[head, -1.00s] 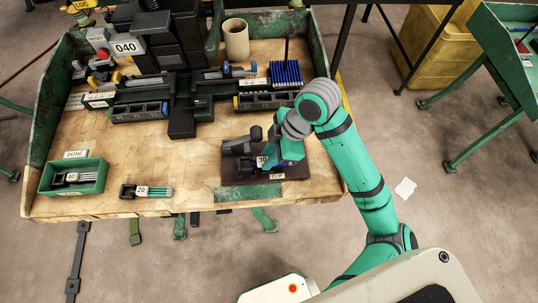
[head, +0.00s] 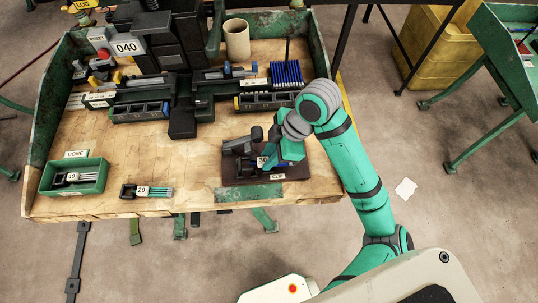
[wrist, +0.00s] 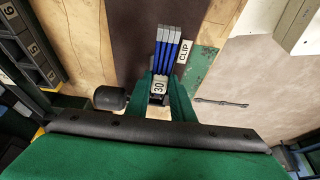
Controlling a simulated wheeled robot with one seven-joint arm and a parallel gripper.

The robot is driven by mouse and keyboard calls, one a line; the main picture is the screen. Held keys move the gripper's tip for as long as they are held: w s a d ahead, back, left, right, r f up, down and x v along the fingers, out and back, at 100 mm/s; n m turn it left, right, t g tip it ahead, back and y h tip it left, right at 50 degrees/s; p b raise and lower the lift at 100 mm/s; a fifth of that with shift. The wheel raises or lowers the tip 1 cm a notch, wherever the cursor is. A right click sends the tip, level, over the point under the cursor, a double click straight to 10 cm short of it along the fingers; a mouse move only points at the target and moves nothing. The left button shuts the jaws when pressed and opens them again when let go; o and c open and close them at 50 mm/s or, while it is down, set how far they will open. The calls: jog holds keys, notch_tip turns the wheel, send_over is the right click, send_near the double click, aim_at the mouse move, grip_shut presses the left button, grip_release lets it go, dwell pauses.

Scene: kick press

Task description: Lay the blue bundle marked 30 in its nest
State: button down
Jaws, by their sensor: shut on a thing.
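The blue bundle marked 30 (wrist: 167,55) has blue rods with grey ends and a dark holder with a white 30 tag. In the wrist view the green fingers of my gripper (wrist: 160,90) close on both sides of its holder. In the head view my gripper (head: 284,153) is over the dark plate labelled CLIP (head: 298,172), and the 30 tag (head: 262,161) shows beside it. My gripper hides most of the rods there. I cannot tell whether the bundle touches the plate. I cannot make out with certainty which place is its nest.
A black clamp-like fixture (head: 240,146) stands close left of my gripper. A bundle marked 20 (head: 141,191) lies near the front edge. A green DONE tray (head: 88,184) holds a bundle marked 40. The press, racks and a beige cup (head: 237,38) stand behind.

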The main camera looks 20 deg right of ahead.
jog(key=shift+f, duration=0.85)
dwell(2.9)
jog(key=c, duration=1.5)
grip_release()
jog(key=shift+o, duration=0.2)
jog(key=shift+v, duration=3.5)
